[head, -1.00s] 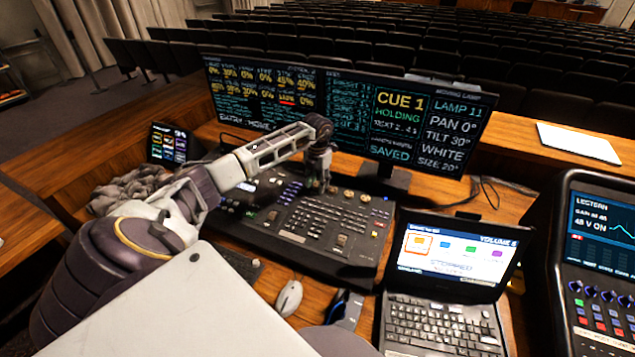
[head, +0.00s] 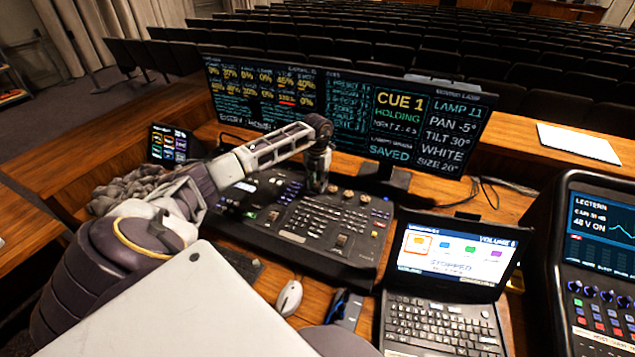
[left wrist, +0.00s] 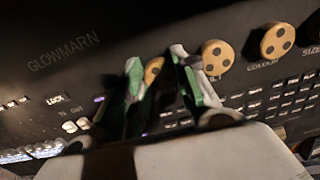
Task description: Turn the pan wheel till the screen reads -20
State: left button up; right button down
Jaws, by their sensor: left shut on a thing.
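The pan wheel (left wrist: 153,70) is a small tan knob on the dark lighting desk (head: 265,235). In the left wrist view it sits between the green-padded fingers of my left gripper (left wrist: 160,88), which is shut on it. In the head view my left gripper (head: 318,186) points down at the desk's upper part and hides the pan wheel. The wide screen (head: 445,125) behind the desk reads PAN -5°, with TILT 30°, WHITE and SIZE 20° below. My right gripper is not in view.
More tan wheels stand to the right of the pan wheel: tilt (left wrist: 217,54), colour (left wrist: 277,40) and size beyond. A laptop (head: 445,290) is right of the desk, a mouse (head: 288,298) in front. A lectern panel (head: 600,260) stands at far right.

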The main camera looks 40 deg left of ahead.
aim_at(317, 184)
pick_arm(q)
jog(key=shift+n+p, duration=0.55)
jog(key=shift+n, duration=2.55)
jog(key=o, duration=0.8)
notch_tip(317, 184, up, 12)
